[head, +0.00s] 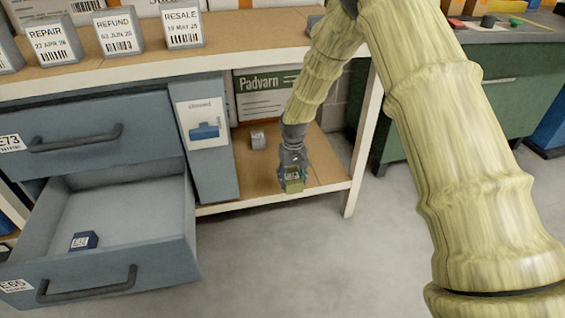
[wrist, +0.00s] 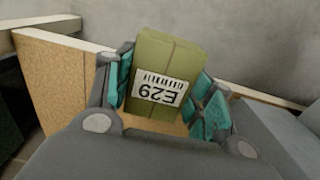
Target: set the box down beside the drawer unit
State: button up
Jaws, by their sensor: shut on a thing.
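My gripper (head: 292,170) is shut on an olive-green box (head: 293,182) with a white label. In the wrist view the box (wrist: 165,65) sits between the teal finger pads, and its label reads E29 upside down. In the head view the box is at the front edge of the low wooden shelf (head: 237,178), to the right of the drawer unit (head: 95,130). I cannot tell whether it touches the shelf. The unit's blue-grey upper drawer is shut. Its lower drawer (head: 130,255) is pulled out, with a small dark blue box (head: 84,241) inside.
A Padvarn carton (head: 265,95) is at the shelf's back. A white post (head: 362,140) bounds the shelf on the right. Label blocks (head: 117,32) stand on the worktop above.

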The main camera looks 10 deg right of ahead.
jog(key=shift+w+d+f, duration=0.25)
jog(key=shift+w+f, duration=0.4)
jog(key=shift+f, duration=0.3)
jog(key=w+d+b, duration=0.2)
jog(key=w, duration=0.2)
jog(key=w+d+f+b, duration=0.1)
jog(key=w+d+b, duration=0.1)
jog(key=w+b, duration=0.1)
jog(key=w+d+b, duration=0.2)
jog(key=w+d, duration=0.1)
jog(key=w, duration=0.2)
jog(key=shift+w+f+b, duration=0.35)
jog(key=shift+f+b, duration=0.05)
jog(key=shift+w+d+r, duration=0.1)
jog(key=shift+w+d, duration=0.2)
jog(key=shift+w, duration=0.15)
jog(key=shift+w+d+b, duration=0.1)
jog(key=shift+w+b, duration=0.1)
jog(key=shift+b, duration=0.25)
notch_tip(320, 180, down, 4)
jog(key=b, duration=0.3)
jog(key=shift+r, duration=0.25)
jog(key=o, duration=1.1)
jog(key=shift+f, duration=0.1)
jog(key=shift+c, duration=0.2)
